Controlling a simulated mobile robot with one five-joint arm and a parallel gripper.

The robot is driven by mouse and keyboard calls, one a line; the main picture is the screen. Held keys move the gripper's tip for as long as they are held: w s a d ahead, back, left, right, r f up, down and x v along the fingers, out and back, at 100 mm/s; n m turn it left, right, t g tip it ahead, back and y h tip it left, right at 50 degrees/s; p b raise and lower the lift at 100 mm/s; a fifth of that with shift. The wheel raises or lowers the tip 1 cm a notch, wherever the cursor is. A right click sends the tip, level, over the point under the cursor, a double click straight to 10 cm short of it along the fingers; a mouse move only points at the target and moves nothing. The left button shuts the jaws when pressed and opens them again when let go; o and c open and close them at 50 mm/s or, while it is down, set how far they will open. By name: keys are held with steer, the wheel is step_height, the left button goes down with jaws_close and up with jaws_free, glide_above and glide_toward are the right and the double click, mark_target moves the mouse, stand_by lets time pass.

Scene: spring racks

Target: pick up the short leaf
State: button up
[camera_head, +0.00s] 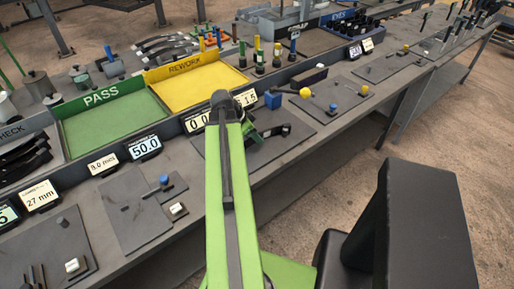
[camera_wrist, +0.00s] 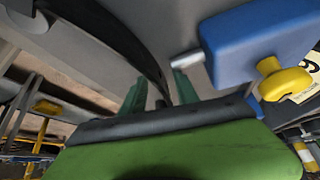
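A dark curved strip that looks like the short leaf (camera_wrist: 136,38) runs from the upper left to between my fingers in the wrist view. In the head view a dark piece with a rounded end (camera_head: 284,130), probably the same leaf, lies at my gripper (camera_head: 262,132) over a grey mat. My gripper also shows in the wrist view (camera_wrist: 160,90), with its two green fingers apart. The strip's end is between or just beyond them; contact cannot be told. My green arm and the wrist body hide part of the area.
A blue block (camera_wrist: 255,42) with a grey pin and a yellow knob (camera_wrist: 280,80) are close right of my fingers. Green PASS (camera_head: 115,122) and yellow REWORK (camera_head: 205,86) trays stand behind. More dark leaves (camera_head: 24,155) lie at the left. Number signs line the rack's front.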

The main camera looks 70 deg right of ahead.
jaws_close()
stand_by(0.3)
steer(key=shift+r+p, duration=0.2)
steer(key=shift+p, duration=0.2)
step_height(320, 180, up, 18)
steer(key=p, duration=1.7)
steer(key=shift+p, duration=0.35)
